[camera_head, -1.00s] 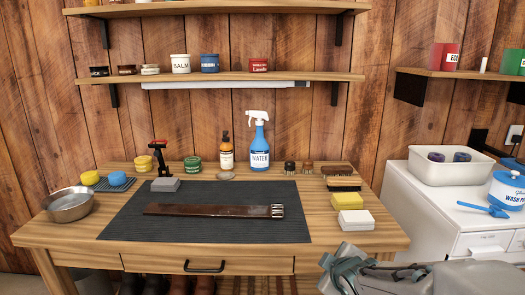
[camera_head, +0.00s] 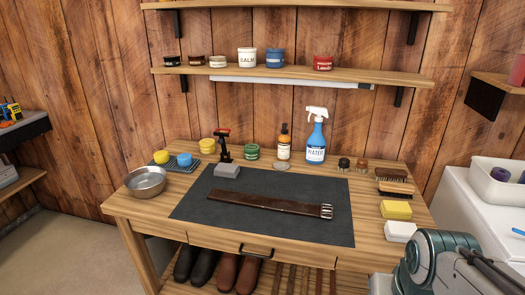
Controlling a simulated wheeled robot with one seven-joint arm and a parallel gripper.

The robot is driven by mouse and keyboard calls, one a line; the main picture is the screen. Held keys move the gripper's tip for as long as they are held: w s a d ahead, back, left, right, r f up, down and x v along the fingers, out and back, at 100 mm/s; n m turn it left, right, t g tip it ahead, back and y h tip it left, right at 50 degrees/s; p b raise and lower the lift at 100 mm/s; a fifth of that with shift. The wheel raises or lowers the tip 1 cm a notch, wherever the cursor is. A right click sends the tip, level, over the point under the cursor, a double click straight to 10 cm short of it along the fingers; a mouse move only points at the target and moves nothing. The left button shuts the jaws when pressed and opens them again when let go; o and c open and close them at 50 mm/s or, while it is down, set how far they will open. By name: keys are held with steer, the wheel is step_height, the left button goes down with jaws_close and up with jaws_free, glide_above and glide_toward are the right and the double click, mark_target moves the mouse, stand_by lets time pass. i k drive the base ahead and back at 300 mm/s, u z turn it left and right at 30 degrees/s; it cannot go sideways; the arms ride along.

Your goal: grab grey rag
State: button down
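A small grey folded-looking piece (camera_head: 227,170), which may be the grey rag, lies on the dark mat (camera_head: 290,225) near its back left edge. It sits just in front of a black and red upright tool (camera_head: 223,147). My gripper (camera_head: 440,265) is at the lower right, in front of the workbench and well apart from the grey piece. It is partly cut off by the frame, and its fingers cannot be made out clearly.
A brown leather strap (camera_head: 265,203) with a buckle lies across the mat. A metal bowl (camera_head: 146,182) stands at the bench's left. A blue spray bottle (camera_head: 316,140) and a brown bottle (camera_head: 284,143) stand behind. Yellow (camera_head: 396,209) and white (camera_head: 400,231) blocks lie at the right.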

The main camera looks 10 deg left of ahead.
mark_target(222, 170)
steer(key=k, duration=0.65)
steer(key=u, duration=0.65)
steer(key=i, duration=0.55)
steer(key=u, duration=0.95)
steer(key=i, duration=1.4)
steer(key=z, duration=0.85)
steer(key=i, duration=0.3)
steer(key=z, duration=0.35)
